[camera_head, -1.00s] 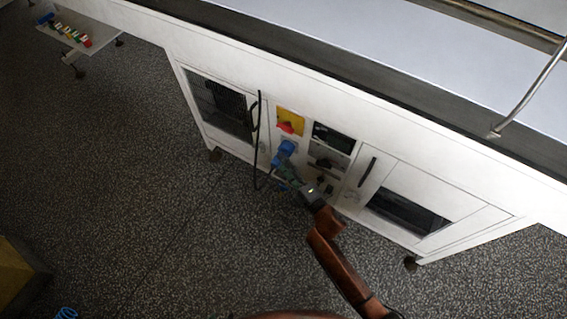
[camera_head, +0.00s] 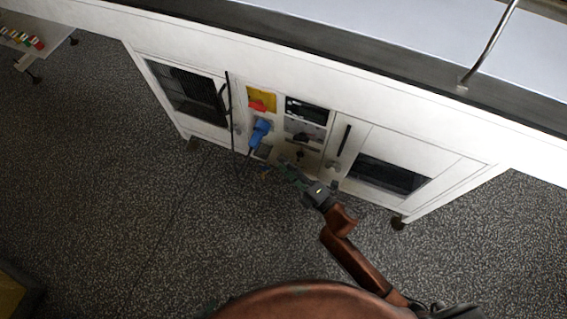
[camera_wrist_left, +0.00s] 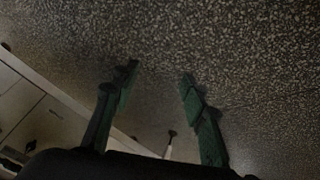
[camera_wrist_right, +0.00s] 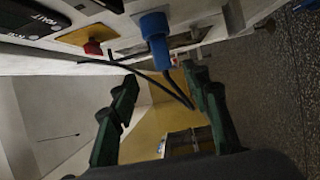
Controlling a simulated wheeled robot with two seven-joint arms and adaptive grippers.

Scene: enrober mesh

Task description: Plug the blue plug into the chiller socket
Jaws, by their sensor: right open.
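The blue plug (camera_head: 259,132) is at the white machine's front panel, below a yellow plate with a red knob. In the right wrist view the blue plug (camera_wrist_right: 155,38) points up against the panel and a dark cable hangs from its lower end. The socket face is hidden behind the blue body, so I cannot tell how deep it sits. My right gripper (camera_head: 283,167) is open, empty and apart from the plug, below and right of it. Its spread fingers show in the right wrist view (camera_wrist_right: 163,85). My left gripper (camera_wrist_left: 158,80) is open and empty above speckled floor, outside the head view.
The yellow switch plate (camera_head: 261,99) is just above the plug. A vertical black handle (camera_head: 342,140) and a dark window (camera_head: 390,175) are to the right. A dark mesh door (camera_head: 188,92) is to the left. The speckled floor (camera_head: 110,190) in front is clear.

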